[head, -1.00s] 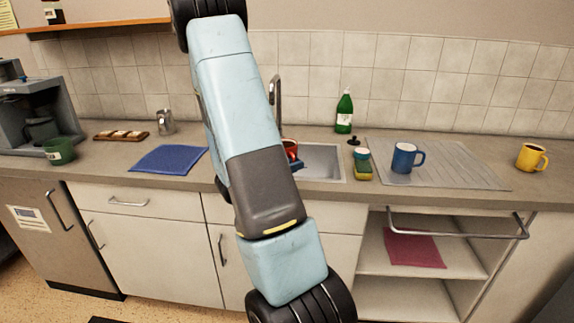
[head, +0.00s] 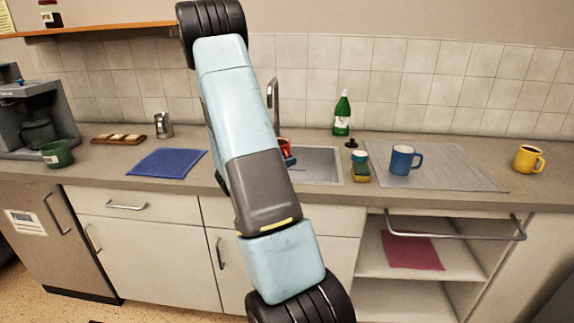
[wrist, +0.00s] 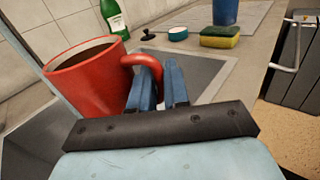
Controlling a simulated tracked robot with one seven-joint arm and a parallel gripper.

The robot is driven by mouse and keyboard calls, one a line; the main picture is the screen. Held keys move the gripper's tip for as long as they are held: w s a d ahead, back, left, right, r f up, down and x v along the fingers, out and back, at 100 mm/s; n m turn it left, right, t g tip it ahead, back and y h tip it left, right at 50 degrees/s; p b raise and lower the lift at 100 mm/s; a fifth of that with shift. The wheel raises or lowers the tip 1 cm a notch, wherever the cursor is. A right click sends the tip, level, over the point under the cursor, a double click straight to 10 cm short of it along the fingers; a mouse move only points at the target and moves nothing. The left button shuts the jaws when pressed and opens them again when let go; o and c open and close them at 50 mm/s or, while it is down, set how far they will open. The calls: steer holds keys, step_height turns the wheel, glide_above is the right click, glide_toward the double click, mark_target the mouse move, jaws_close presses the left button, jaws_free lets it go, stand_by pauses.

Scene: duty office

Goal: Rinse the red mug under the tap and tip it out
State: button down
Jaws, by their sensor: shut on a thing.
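The red mug (wrist: 88,82) is large in the wrist view, a little tilted, with dark brown liquid or a dark inside showing at its mouth. My gripper (wrist: 157,85) has its blue fingers shut on the mug's handle. In the head view only a bit of the red mug (head: 284,146) shows past my arm, over the left part of the sink (head: 322,165). The tap (head: 273,98) rises behind the sink, partly hidden by my arm. I cannot see any water running.
A green bottle (head: 342,114), a yellow-green sponge (head: 360,176) and a dark sink plug (head: 351,143) are by the sink's right side. A blue mug (head: 402,160) stands on the drainer (head: 450,175); a yellow mug (head: 527,158) is farther right. A blue cloth (head: 168,162) lies left.

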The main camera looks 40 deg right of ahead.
mark_target(284, 143)
steer(key=shift+w+d+f, duration=0.15)
steer(key=shift+w+d, duration=0.3)
steer(key=shift+w, duration=0.1)
steer(key=shift+w+d, duration=0.45)
steer(key=shift+w, duration=0.8)
steer(key=shift+w+d, duration=0.45)
steer(key=shift+w, duration=0.8)
steer(key=shift+w+d, duration=0.45)
steer(key=shift+w, duration=0.8)
steer(key=s+d, duration=0.4)
steer(key=s, duration=0.3)
steer(key=shift+d, duration=0.35)
